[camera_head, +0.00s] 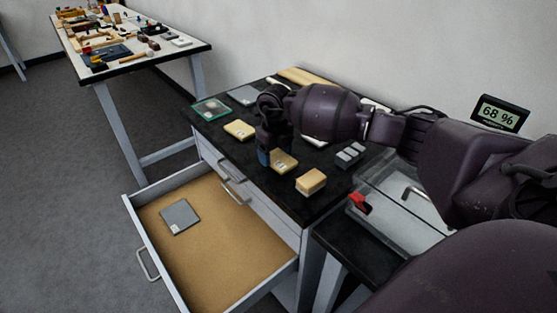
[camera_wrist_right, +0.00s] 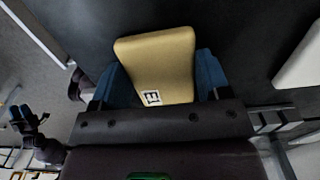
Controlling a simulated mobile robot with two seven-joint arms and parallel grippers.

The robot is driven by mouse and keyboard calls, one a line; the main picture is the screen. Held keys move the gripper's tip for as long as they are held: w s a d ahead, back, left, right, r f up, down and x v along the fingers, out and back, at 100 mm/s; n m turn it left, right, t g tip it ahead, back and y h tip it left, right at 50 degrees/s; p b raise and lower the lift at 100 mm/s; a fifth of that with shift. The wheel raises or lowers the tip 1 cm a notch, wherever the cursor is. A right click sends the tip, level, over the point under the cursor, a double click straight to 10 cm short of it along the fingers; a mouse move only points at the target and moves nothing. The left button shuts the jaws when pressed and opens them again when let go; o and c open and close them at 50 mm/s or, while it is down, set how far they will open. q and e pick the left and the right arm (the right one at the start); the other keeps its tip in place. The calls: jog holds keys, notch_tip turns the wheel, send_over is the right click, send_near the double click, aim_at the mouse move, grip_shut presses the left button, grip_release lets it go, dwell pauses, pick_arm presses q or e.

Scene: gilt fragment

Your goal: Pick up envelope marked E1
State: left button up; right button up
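The tan envelope marked E1 (camera_wrist_right: 160,60) lies flat on the black tabletop. In the head view the envelope (camera_head: 285,162) is partly hidden by my right gripper (camera_head: 265,157), which points down at its left side. In the right wrist view the blue fingers of my right gripper (camera_wrist_right: 162,82) stand apart, one along each side of the envelope. I see no clear sign of a firm grip or of lifting. My left gripper (camera_wrist_right: 30,114) shows small at the left of the wrist view, its blue tips apart with nothing between them.
Another tan envelope (camera_head: 240,130), a tan block (camera_head: 311,182) and grey blocks (camera_head: 350,155) are nearby on the table. A drawer (camera_head: 215,250) stands open in front, holding a grey flat item (camera_head: 180,217). A clear-walled bin (camera_head: 405,205) is at the right.

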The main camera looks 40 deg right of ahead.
jog(key=shift+c, duration=1.2)
